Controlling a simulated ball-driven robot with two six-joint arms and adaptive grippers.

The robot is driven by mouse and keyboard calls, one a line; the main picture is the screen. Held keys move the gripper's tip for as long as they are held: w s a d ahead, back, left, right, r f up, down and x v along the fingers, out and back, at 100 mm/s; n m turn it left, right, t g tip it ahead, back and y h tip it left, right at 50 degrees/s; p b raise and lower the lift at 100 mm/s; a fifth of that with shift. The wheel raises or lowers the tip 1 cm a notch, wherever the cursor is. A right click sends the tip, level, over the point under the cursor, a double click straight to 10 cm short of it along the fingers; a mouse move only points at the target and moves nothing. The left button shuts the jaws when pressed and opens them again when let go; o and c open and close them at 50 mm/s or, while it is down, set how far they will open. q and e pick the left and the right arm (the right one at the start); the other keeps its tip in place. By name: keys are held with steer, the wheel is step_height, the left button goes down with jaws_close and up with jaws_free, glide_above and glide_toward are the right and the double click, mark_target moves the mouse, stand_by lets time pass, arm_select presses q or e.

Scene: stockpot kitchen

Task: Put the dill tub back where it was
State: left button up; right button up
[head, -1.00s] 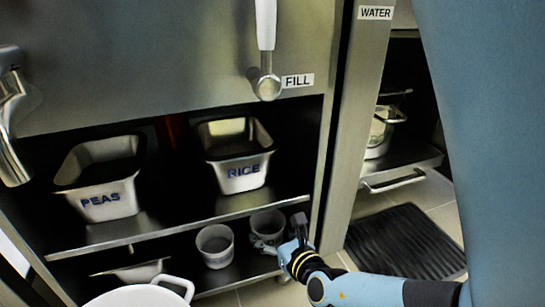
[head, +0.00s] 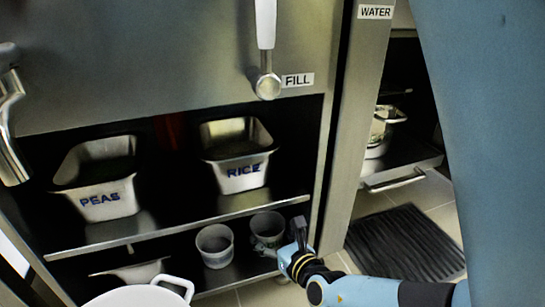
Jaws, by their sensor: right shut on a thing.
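Two pale round tubs stand on the lower shelf (head: 236,277) under the counter. My right gripper (head: 284,245) is shut on the right tub (head: 266,226), at its right side. That tub is at the shelf, close to the left tub (head: 214,246). No lettering on either tub can be read, so I cannot tell from a label which is dill. My left gripper is not in view.
PEAS (head: 103,190) and RICE (head: 238,158) pans sit on the shelf above. A white pot (head: 140,297) stands at the bottom left. A steel post (head: 352,130) rises right of the shelves. A dark mat (head: 405,243) lies on the floor.

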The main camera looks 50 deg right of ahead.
steer(key=o, duration=1.3)
steer(key=shift+f, duration=0.1)
steer(key=v, duration=1.2)
